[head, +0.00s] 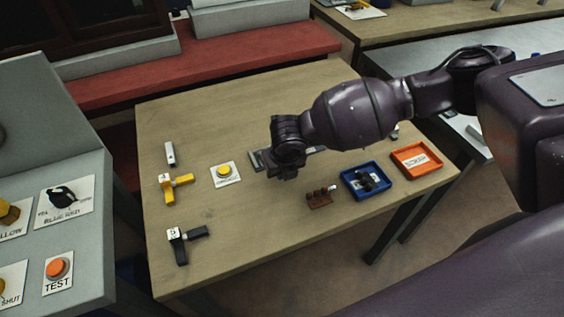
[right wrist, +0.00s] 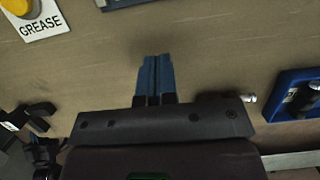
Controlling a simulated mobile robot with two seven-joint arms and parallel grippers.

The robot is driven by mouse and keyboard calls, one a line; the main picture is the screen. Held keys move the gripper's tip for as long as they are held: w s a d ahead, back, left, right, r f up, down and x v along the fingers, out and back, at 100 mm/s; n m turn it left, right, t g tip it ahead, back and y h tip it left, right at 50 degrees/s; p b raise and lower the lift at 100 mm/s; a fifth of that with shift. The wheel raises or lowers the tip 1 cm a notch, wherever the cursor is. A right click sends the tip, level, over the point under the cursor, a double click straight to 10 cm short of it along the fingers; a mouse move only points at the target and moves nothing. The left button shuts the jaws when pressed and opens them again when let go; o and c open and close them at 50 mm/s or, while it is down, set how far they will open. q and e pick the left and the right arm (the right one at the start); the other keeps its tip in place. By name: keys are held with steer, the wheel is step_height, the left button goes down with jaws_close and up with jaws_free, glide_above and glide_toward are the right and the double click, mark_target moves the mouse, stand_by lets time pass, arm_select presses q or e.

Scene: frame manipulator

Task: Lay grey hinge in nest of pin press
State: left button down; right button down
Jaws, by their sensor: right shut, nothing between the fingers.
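My right gripper (head: 284,174) hangs over the middle of the wooden table, shut and empty. Its blue fingers (right wrist: 157,75) are together in the right wrist view, with bare table beyond them. A small pale grey piece (head: 170,154) lies at the table's far left; I cannot tell whether it is the grey hinge. A grey metal base (head: 255,160), perhaps the pin press, is mostly hidden behind my right wrist; its nest cannot be made out. My left gripper is not in view.
A yellow hinge (head: 176,187) and a black hinge (head: 183,243) lie at left. A yellow GREASE button (head: 224,171) stands between them and my gripper. A brown block (head: 319,198), blue tray (head: 352,187) and orange tray (head: 415,174) line the right. The front middle is clear.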

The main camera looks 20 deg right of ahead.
steer(key=shift+x, duration=1)
steer(key=w, duration=0.3)
steer(key=shift+f+b, duration=0.2)
steer(key=shift+b, duration=0.15)
steer(key=shift+w+a+r, duration=0.1)
steer(key=shift+w, duration=0.45)
steer(key=shift+w, duration=0.8)
